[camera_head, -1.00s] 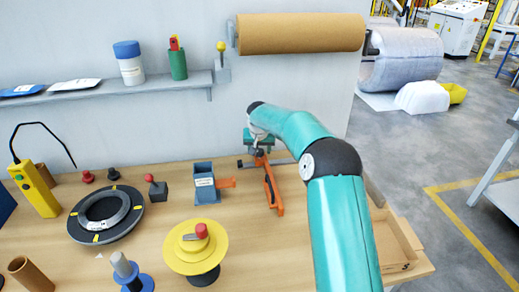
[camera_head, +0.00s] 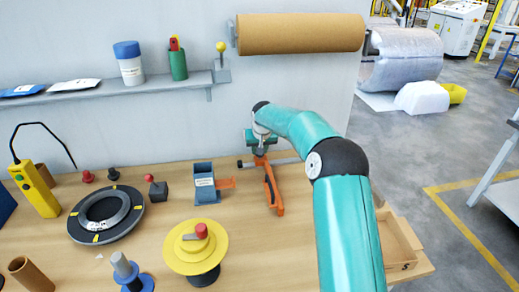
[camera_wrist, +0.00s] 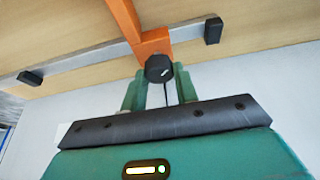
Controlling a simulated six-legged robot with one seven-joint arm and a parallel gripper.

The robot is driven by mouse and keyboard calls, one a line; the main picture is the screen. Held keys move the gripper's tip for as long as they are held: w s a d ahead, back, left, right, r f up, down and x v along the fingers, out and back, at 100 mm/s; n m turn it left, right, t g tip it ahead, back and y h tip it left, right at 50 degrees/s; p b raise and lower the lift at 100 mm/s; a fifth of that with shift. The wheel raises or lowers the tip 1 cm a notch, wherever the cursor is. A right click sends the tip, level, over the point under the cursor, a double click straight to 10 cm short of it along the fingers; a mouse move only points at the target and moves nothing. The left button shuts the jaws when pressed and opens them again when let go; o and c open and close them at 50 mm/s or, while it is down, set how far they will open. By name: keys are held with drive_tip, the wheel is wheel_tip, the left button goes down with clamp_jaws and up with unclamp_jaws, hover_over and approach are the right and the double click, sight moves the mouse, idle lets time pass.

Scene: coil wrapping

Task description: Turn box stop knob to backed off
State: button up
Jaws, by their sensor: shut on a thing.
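The box stop knob (camera_wrist: 158,68) is a small black knob at the end of an orange arm in the wrist view. My gripper (camera_wrist: 160,82) has its two green fingers on either side of the knob and is shut on it. In the head view my gripper (camera_head: 259,146) is at the back of the bench, over the orange stop (camera_head: 272,190) and its grey rail (camera_head: 284,161). The knob is mostly hidden there behind my gripper. The frames do not clearly show a mark for the knob's setting.
A blue-grey holder (camera_head: 204,182) with an orange tab stands left of the stop. A yellow spool (camera_head: 182,250) and a black coil (camera_head: 92,228) lie further left. A cardboard box (camera_head: 400,243) is at the right. A brown paper roll (camera_head: 300,33) hangs above on the wall.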

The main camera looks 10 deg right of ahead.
drive_tip(key=shift+d+n+y, duration=0.1)
drive_tip(key=shift+n+y, duration=0.7)
drive_tip(key=shift+n, duration=1.2)
drive_tip(key=o, duration=1)
drive_tip(key=shift+w+v, duration=0.2)
drive_tip(key=shift+v, duration=6.65)
drive_tip(key=shift+r, duration=0.1)
